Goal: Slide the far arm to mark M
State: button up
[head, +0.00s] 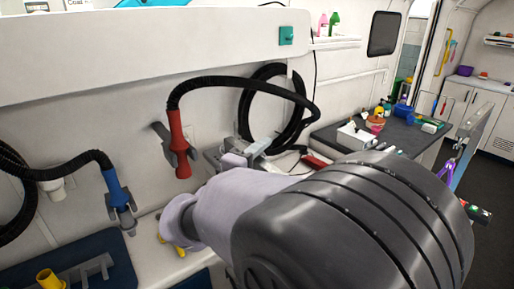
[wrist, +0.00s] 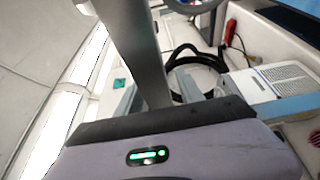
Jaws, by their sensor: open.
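My gripper (head: 240,152) shows only partly in the head view, beyond my own arm, close to the van's side wall. In the wrist view my gripper (wrist: 158,84) is open, with its grey fingers apart. A thick grey bar (wrist: 140,45) runs down from the top edge to between the fingers. Whether it touches either finger, I cannot tell. It may be the far arm, but I cannot be sure. My arm hides much of the space below and right of the gripper in the head view. I cannot make out any mark M.
A red-nozzled black hose (head: 179,145) and a blue-nozzled one (head: 116,188) hang at the wall, left of my gripper. A dark worktop (head: 335,132) behind my arm holds bowls and bottles. A white grilled appliance (wrist: 285,78) stands right of my gripper. Dark floor (head: 488,172) is open at far right.

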grip_shut()
dwell(1.4)
